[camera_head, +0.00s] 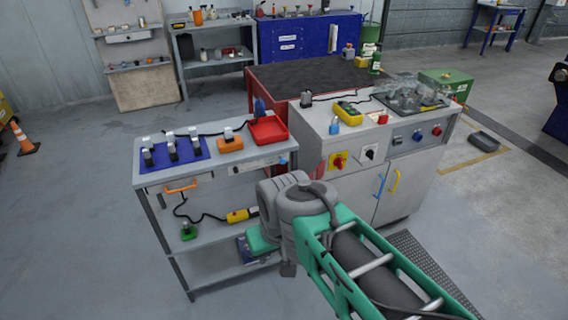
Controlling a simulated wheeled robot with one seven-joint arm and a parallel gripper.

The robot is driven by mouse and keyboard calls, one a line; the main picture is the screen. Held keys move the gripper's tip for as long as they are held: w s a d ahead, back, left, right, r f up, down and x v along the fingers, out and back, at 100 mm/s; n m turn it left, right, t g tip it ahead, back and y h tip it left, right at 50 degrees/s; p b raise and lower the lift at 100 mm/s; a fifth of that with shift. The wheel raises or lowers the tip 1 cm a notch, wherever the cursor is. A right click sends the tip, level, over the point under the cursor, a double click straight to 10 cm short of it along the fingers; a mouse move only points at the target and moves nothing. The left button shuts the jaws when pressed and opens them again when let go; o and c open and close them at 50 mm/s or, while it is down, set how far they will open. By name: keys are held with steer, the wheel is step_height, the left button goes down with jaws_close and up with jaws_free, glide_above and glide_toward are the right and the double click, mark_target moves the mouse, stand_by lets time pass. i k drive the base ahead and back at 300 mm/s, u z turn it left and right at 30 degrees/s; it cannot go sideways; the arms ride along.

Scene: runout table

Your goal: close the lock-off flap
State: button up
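I cannot make out the lock-off flap for certain at this size. On the front of the grey cabinet (345,190) is a yellow plate with a red rotary switch (338,162). Beside it, to the right, is a white plate with a black rotary knob (370,153). A small blue padlock-like thing (334,127) is at the cabinet's top front edge. My grey and green arm reaches in from the bottom right, in front of the cabinet's lower left. Its fingertips do not show, so I cannot see my gripper's opening.
A grey shelf bench (225,168) stands left of the cabinet, bearing a blue mat, an orange block and a red tray (268,131). A dark-topped red table (310,77) stands behind. A dark grey tray (484,141) lies on the floor at right.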

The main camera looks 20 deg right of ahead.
mark_target(321, 168)
steer(key=u, duration=0.95)
steer(key=i, duration=1.65)
steer(key=z, duration=3.05)
